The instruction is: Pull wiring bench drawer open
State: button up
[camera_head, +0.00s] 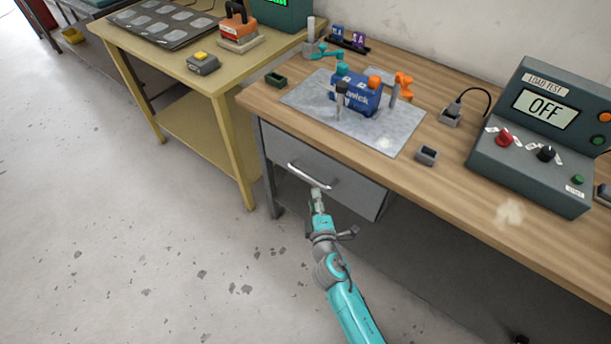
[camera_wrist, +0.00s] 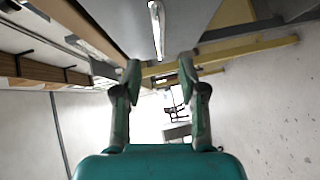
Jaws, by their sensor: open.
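The wiring bench (camera_head: 440,165) has a wooden top. Its grey drawer (camera_head: 345,186) sits under the top at the left end and looks shut, with a silver bar handle (camera_head: 309,176) across its front. My gripper (camera_head: 317,192) is close in front of the drawer, just below the right part of the handle. In the wrist view my gripper (camera_wrist: 158,72) shows two fingers spread apart with nothing between them. The handle (camera_wrist: 157,28) is at the top of that view, beyond the fingertips. I cannot tell whether a finger touches it.
A blue box (camera_head: 357,94) stands on a grey mat (camera_head: 405,130) on the bench, with small orange and teal devices around it. A load test console (camera_head: 540,130) reading OFF is at right. A yellow table (camera_head: 185,70) stands at left. The floor (camera_head: 130,240) in front is clear.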

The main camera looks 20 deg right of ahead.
aim_at(310, 176)
jog(key=w, duration=0.3)
jog(key=w+d+f, duration=0.1)
jog(key=w, duration=0.5)
jog(key=shift+w+d+f, duration=0.2)
jog(key=shift+w+d, duration=0.05)
jog(key=shift+w, duration=0.1)
grip_shut()
